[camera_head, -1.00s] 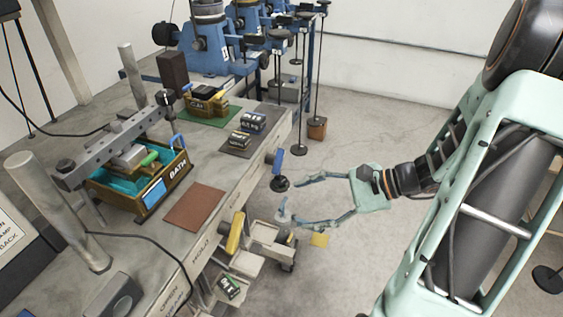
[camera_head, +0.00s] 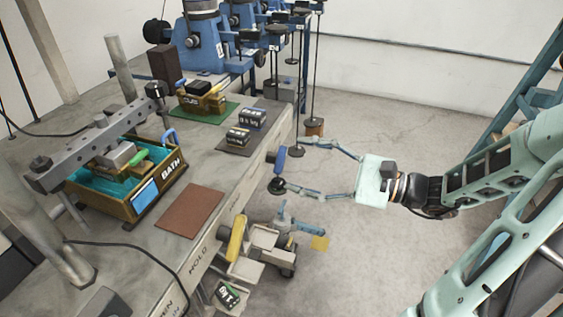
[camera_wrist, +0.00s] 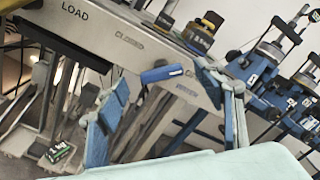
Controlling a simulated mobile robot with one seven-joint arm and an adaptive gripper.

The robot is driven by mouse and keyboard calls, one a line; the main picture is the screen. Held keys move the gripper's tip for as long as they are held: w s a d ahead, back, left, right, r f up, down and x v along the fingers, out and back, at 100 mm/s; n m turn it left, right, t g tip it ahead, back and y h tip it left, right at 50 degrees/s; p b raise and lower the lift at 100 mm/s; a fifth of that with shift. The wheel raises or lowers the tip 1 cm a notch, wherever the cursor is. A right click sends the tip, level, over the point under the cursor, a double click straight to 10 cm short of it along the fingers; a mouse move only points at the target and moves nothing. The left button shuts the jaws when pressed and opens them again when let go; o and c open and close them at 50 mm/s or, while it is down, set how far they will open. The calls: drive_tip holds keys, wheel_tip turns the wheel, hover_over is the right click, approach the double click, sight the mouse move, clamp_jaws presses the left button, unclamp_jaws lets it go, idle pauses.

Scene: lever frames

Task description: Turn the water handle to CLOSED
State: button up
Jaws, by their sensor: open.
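The blue handle (camera_head: 280,158), which I take for the water handle, sticks out from the bench's front face. In the wrist view the blue handle (camera_wrist: 162,73) lies nearly level, close to a label that seems to read CLOSED (camera_wrist: 130,42). Fainter blue lettering to its right is too blurred to read. My gripper (camera_head: 291,164) is open, its two fingers pointing left at the handle. In the wrist view my gripper (camera_wrist: 161,78) has one finger on either side of the handle. I cannot tell whether either finger touches it.
The bench (camera_head: 240,185) carries the BATH box (camera_head: 130,200), a brown mat (camera_head: 190,211) and small labelled blocks (camera_head: 238,138). A yellow lever (camera_head: 237,238) and trays stand out from its front, left of and below my gripper.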

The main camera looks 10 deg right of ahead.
sight(284, 160)
drive_tip(key=x, duration=0.5)
drive_tip(key=shift+b, duration=0.4)
drive_tip(key=c, duration=1.2)
drive_tip(key=shift+o, duration=0.2)
